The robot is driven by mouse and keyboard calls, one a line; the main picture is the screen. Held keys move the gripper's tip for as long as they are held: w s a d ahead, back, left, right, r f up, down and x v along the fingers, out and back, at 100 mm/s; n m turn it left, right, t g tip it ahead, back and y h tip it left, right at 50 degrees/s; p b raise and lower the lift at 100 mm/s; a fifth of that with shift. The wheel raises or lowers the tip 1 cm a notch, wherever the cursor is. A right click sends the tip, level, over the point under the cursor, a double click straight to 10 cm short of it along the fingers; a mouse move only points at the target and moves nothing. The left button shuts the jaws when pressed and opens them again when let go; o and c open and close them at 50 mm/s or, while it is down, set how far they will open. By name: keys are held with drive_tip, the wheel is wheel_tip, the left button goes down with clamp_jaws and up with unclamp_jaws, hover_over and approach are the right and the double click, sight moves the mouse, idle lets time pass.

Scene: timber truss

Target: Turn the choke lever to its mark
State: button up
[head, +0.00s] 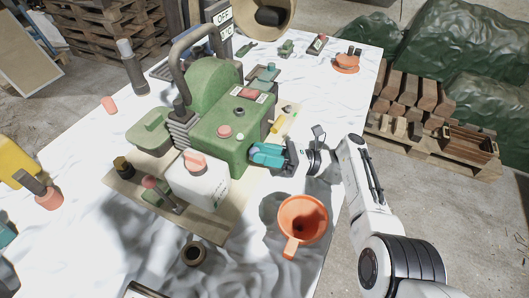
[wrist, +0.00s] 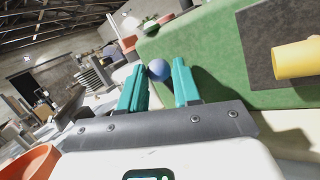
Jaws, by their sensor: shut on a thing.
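The green engine (head: 222,128) stands on the white-covered table. My gripper (head: 258,154) is at its right side, teal fingers pointing at the green wall. In the wrist view my gripper (wrist: 159,88) has its fingers on either side of a small blue-grey ball knob (wrist: 158,70), close to the green wall. The knob looks like the end of the choke lever; the lever's stem is hidden, and the fingers cover it in the head view. I cannot make out the mark. A yellow handle (wrist: 297,61) sticks out from a dark plate to the right; it also shows in the head view (head: 283,121).
An orange funnel (head: 303,220) stands just below my gripper, near the table edge. A white canister (head: 197,180) with a pinkish cap stands in front of the engine. An orange dish (head: 346,63) lies far right. The table's right side is mostly clear.

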drive_tip(key=o, duration=0.7)
drive_tip(key=shift+s+f, duration=0.15)
drive_tip(key=shift+f, duration=0.15)
drive_tip(key=shift+o, duration=0.2)
drive_tip(key=s+d+r+p, duration=0.3)
drive_tip(key=s+r+p, duration=0.3)
drive_tip(key=s+r, duration=0.7)
drive_tip(key=shift+s+d+p, duration=0.25)
drive_tip(key=shift+d+p, duration=0.05)
drive_tip(key=shift+d, duration=0.05)
drive_tip(key=shift+o, duration=0.4)
